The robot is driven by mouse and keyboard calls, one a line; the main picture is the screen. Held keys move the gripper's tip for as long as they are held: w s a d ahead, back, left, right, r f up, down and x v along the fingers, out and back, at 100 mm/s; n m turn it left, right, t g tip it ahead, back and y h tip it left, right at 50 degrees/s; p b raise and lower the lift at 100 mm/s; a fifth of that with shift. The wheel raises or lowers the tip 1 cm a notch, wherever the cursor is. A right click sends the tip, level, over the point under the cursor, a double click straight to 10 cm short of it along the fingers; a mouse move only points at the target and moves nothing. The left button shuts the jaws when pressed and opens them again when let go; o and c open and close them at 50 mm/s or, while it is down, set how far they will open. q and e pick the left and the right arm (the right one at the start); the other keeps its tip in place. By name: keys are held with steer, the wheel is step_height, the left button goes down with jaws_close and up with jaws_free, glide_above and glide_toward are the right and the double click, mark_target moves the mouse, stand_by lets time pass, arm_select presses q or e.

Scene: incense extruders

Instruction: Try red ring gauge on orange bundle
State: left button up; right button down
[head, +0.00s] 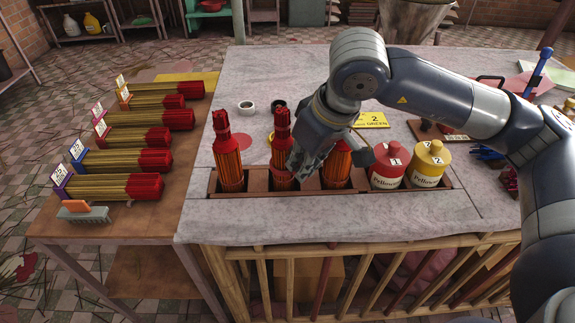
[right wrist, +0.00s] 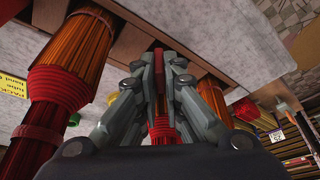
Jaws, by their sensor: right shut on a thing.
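Three upright orange bundles with red tops stand in the slotted wooden rack: left (head: 229,165), middle (head: 282,148) and right (head: 337,168). My right gripper (head: 297,168) is low beside the middle one. A red band (head: 283,182) shows low on that bundle, by the fingertips; it looks like the red ring gauge, but how far it goes around is hidden. In the right wrist view my gripper (right wrist: 157,62) is shut on a red piece in front of the middle bundle (right wrist: 162,128). My left gripper is not in view.
Red and yellow jars (head: 388,168) stand right of the bundles. White (head: 246,107) and dark (head: 279,104) rings and a flat red disc (head: 237,142) lie behind. Several tagged incense bundles (head: 140,135) lie on the left wooden table. The grey worktop's back left is clear.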

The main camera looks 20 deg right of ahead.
steer(key=shift+r, duration=0.7)
steer(key=shift+r+p, duration=1.55)
steer(key=shift+r, duration=0.7)
steer(key=shift+r+p, duration=0.4)
steer(key=shift+r, duration=0.35)
steer(key=shift+r+p, duration=0.6)
steer(key=shift+r, duration=0.4)
arm_select(q)
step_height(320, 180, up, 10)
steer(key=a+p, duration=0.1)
steer(key=p, duration=0.3)
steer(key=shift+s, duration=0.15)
arm_select(e)
step_height(320, 180, up, 8)
steer(key=shift+f, duration=0.2)
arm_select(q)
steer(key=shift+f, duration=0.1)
